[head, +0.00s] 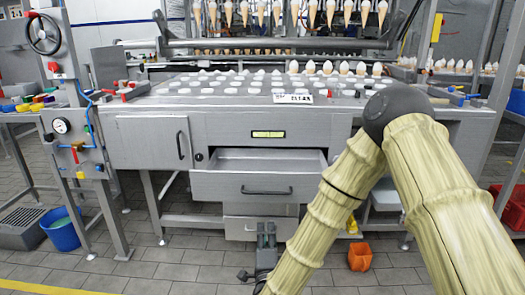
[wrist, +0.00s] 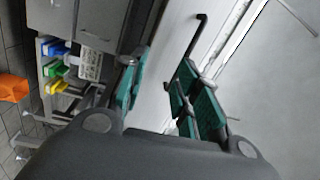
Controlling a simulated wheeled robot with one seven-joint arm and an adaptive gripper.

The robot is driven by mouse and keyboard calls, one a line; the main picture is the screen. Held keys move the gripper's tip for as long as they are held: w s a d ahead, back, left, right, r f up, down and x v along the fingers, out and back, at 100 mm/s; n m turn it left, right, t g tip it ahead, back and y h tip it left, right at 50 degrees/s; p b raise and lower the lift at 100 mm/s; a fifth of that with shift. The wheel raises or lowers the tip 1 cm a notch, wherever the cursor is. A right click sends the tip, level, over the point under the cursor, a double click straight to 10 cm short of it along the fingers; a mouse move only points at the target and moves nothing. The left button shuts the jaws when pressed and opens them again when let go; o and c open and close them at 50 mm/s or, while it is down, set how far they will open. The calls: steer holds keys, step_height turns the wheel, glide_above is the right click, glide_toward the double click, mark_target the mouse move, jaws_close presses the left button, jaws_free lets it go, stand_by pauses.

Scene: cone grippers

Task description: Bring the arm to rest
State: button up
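My gripper (head: 266,236) hangs low in the head view, in front of the grey machine (head: 240,132) and just below its pulled-out drawer (head: 240,187). Its two dark fingers point upward in that picture. In the wrist view its green-padded fingers (wrist: 160,100) stand apart with nothing between them. My pale, bamboo-like arm bends at a dark elbow on the right of the head view. The drawer is open and looks empty; its dark handle shows in the wrist view (wrist: 187,62) close by the right finger. I cannot tell whether the finger touches it.
Cones stand and hang in rows along the machine. An orange bin (head: 360,256) sits on the floor right of my gripper. A blue bucket (head: 62,229) and a gauge panel (head: 75,135) are at the left. Tiled floor in front is mostly clear.

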steer(key=s+d+f+n+g+y, duration=0.1)
steer(key=s+d+f+n+g, duration=0.2)
steer(key=s+f, duration=0.35)
steer(key=s+d+f+n+g, duration=0.2)
steer(key=s+f+n+g, duration=0.1)
steer(key=f, duration=0.7)
steer(key=s+d+f+n+g+y, duration=0.1)
steer(key=s+d+f+n+g, duration=0.25)
steer(key=f, duration=0.45)
steer(key=s+d+f+n+g+h, duration=0.1)
steer(key=s+d+f+n+g, duration=0.2)
steer(key=s, duration=0.7)
steer(key=s+d+f+n+g, duration=0.1)
steer(key=s+d+f+g, duration=0.25)
steer(key=s+d, duration=0.4)
steer(key=s+d+f+n+g+h, duration=0.1)
steer(key=s+d+f+n+g, duration=0.2)
steer(key=s, duration=0.8)
step_height(320, 180, up, 27)
steer(key=p, duration=2.8)
steer(key=shift+w+a, duration=0.3)
steer(key=shift+a, duration=0.1)
steer(key=shift+s, duration=0.15)
